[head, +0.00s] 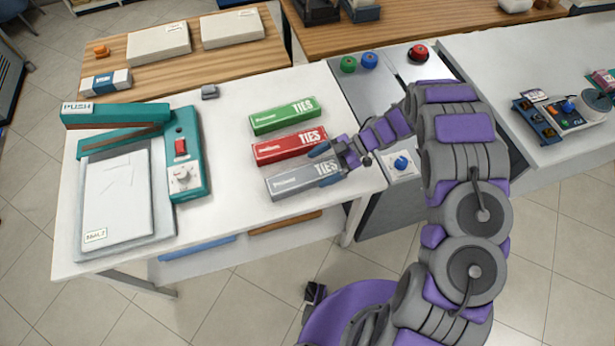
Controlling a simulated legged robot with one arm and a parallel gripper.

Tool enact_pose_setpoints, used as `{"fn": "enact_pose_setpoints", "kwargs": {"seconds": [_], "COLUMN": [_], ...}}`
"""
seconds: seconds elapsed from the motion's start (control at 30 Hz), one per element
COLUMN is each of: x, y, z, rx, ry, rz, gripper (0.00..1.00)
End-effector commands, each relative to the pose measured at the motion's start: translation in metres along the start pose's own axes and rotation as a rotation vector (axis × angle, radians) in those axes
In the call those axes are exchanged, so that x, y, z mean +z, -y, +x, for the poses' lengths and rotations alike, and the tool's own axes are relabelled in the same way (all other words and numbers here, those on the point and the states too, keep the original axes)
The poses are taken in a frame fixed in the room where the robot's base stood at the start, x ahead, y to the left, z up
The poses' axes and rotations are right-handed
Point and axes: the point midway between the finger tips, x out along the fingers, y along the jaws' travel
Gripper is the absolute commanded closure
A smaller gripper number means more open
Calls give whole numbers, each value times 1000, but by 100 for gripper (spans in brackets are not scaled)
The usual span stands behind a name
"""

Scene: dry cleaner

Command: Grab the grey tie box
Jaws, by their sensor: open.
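The grey tie box (296,182) lies on the white table (245,225), nearest the front edge of a row of three boxes marked TIES. The red tie box (283,147) lies just behind it, and the green tie box (284,117) lies behind the red one. My gripper (328,160) is open at the right end of the grey box, over its "TIES" lettering. One finger shows near the gap between the grey and red boxes. I cannot tell whether the fingers touch the grey box.
A teal press (186,150) with a red switch and a white pad stands at the left. A grey panel with green, blue (369,60) and red knobs is at the right. Bare table lies left of the boxes.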

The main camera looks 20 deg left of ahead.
Motion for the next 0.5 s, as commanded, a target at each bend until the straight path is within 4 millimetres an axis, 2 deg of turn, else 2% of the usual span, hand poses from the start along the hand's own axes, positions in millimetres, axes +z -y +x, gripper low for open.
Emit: {"fn": "enact_pose_setpoints", "kwargs": {"seconds": [0.03,0.23,0.5], "x": [1,1,1], "y": [-1,0,1], "z": [10,30,34], "rx": [-4,-2,1], "ry": [-1,-3,-4], "rz": [-1,0,-2], "gripper": [0,0,0]}}
